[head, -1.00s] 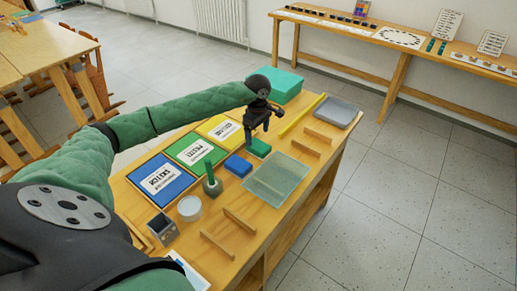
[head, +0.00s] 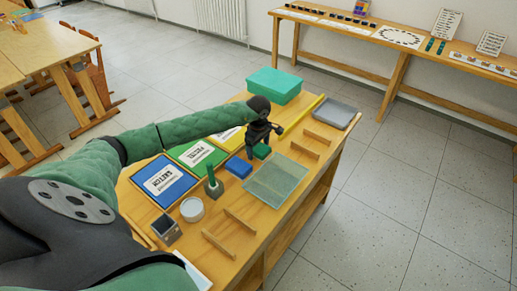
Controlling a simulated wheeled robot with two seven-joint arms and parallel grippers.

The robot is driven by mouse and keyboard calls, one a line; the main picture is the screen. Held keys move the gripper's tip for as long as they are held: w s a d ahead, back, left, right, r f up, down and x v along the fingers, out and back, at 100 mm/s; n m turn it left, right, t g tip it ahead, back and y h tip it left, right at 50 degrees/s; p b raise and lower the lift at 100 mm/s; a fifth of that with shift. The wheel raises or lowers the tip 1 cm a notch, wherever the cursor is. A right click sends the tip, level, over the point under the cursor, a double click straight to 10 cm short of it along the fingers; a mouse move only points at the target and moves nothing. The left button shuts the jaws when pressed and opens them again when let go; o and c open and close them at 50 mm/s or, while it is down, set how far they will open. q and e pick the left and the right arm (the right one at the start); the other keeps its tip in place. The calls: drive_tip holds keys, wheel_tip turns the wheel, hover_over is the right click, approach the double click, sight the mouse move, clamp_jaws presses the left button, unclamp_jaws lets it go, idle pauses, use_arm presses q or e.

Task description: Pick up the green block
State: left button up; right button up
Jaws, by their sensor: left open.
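The green block (head: 262,151) lies on the wooden table, just right of and behind the blue block (head: 238,167). My left gripper (head: 256,152) reaches down over the green block. Its jaws are open, with dark fingers low at the block; part of the block is hidden behind them. I cannot tell whether the fingers touch it. My right gripper is not in view.
A glass plate (head: 275,181) lies in front of the green block. A teal box (head: 274,86) stands behind the gripper. A yellow bar (head: 305,113), a grey tray (head: 337,113) and low wooden strips (head: 317,138) lie to the right. A green marker in a holder (head: 213,184) stands to the left.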

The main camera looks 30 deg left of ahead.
sight(260, 147)
use_arm(q)
drive_tip(key=shift+f, duration=0.15)
drive_tip(key=c, duration=1.1)
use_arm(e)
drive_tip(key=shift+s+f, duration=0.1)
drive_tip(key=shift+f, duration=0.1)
